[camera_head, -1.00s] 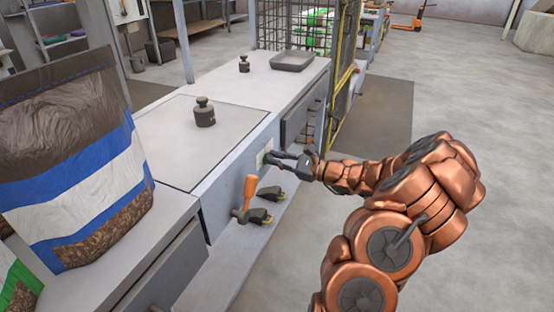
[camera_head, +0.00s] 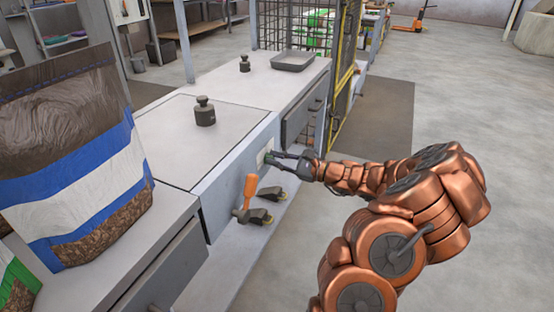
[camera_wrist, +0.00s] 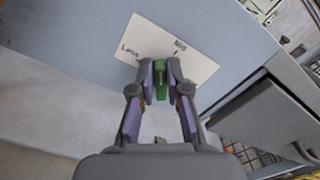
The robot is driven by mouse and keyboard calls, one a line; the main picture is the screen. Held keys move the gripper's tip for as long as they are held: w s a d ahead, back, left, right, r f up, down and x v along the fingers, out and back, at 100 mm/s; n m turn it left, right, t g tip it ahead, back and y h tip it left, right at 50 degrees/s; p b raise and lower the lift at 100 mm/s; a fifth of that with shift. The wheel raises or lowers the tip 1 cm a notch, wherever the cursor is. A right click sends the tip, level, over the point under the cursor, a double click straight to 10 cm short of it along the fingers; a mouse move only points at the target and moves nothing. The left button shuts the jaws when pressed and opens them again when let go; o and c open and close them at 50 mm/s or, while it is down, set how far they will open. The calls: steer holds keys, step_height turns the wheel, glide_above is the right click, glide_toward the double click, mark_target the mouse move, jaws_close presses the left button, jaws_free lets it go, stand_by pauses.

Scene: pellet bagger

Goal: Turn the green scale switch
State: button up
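The green scale switch (camera_wrist: 161,78) stands out from a cream label plate (camera_wrist: 185,52) with dark lettering, on the front face of the grey scale bench. In the wrist view my gripper (camera_wrist: 161,82) has one finger on each side of the switch, with the pads close against it and little or no gap showing. The switch looks roughly in line with the fingers. In the head view my gripper (camera_head: 283,161) reaches the bench front from the right, and the switch is largely hidden by the fingers. The label plate also shows there (camera_head: 264,152).
An orange-handled tool (camera_head: 249,191) and dark clips (camera_head: 262,216) sit just below and left of my gripper. Weights (camera_head: 205,112) and a grey tray (camera_head: 293,61) stand on the bench. A large bag (camera_head: 75,160) stands at left. The floor at right is clear.

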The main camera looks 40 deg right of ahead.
steer(key=o, duration=0.4)
steer(key=v, duration=1.2)
stand_by(0.5)
